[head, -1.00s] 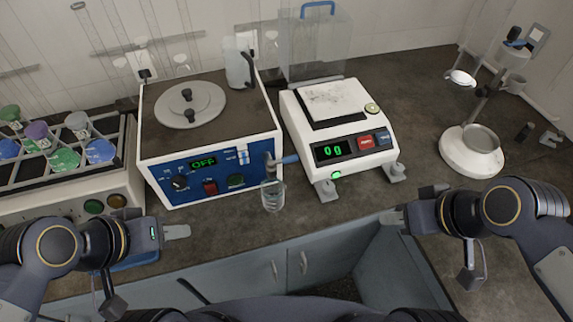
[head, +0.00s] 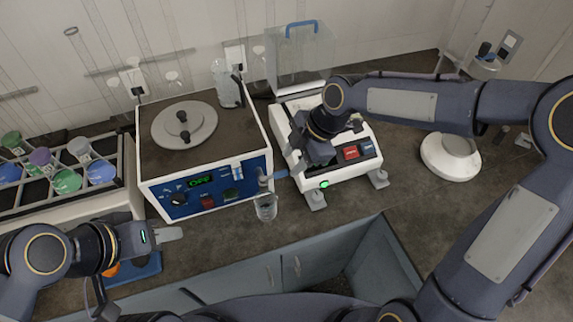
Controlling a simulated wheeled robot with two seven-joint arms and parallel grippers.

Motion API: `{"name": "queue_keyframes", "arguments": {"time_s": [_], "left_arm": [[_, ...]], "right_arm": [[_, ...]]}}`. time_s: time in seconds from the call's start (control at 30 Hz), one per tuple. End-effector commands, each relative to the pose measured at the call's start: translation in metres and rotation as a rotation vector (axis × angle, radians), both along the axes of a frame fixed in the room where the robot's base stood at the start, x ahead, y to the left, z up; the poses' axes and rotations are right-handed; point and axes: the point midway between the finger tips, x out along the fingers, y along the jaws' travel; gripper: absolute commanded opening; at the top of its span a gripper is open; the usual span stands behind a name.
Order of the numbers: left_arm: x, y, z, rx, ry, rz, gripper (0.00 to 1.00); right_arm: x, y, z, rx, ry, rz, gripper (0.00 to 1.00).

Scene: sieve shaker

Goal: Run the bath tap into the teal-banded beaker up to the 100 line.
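The bath (head: 205,190) is a white box with a blue front panel. Its display reads OFF. A clear beaker (head: 265,208) stands upright under the tap. Its band, graduations and water level are too small to make out. My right gripper (head: 298,164) is over the front of the balance, right of the tap and apart from the beaker; its fingers are unclear. My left gripper (head: 172,234) is in front of the bath, left of the beaker, its opening unclear.
The balance (head: 340,172) is partly hidden by my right arm. A blue tray (head: 143,269) lies below my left gripper.

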Motion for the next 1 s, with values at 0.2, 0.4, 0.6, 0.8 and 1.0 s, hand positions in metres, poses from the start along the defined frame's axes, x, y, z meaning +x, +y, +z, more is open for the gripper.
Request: {"name": "queue_keyframes", "arguments": {"time_s": [0.2,0.4,0.6,0.8,1.0], "left_arm": [[0.000,0.000,0.004,0.000,0.000,0.000,0.36],[0.000,0.000,0.005,0.000,0.000,0.000,0.36],[0.000,0.000,0.005,0.000,0.000,0.000,0.36],[0.000,0.000,0.005,0.000,0.000,0.000,0.36],[0.000,0.000,0.005,0.000,0.000,0.000,0.36]], "right_arm": [[0.001,0.014,-0.029,-0.001,0.004,0.001,0.37],[0.002,0.018,-0.039,0.000,0.002,-0.002,0.37],[0.002,0.018,-0.040,-0.001,0.001,-0.003,0.37],[0.002,0.018,-0.040,-0.001,0.001,-0.003,0.13],[0.002,0.018,-0.040,-0.001,0.001,-0.003,0.00]]}}
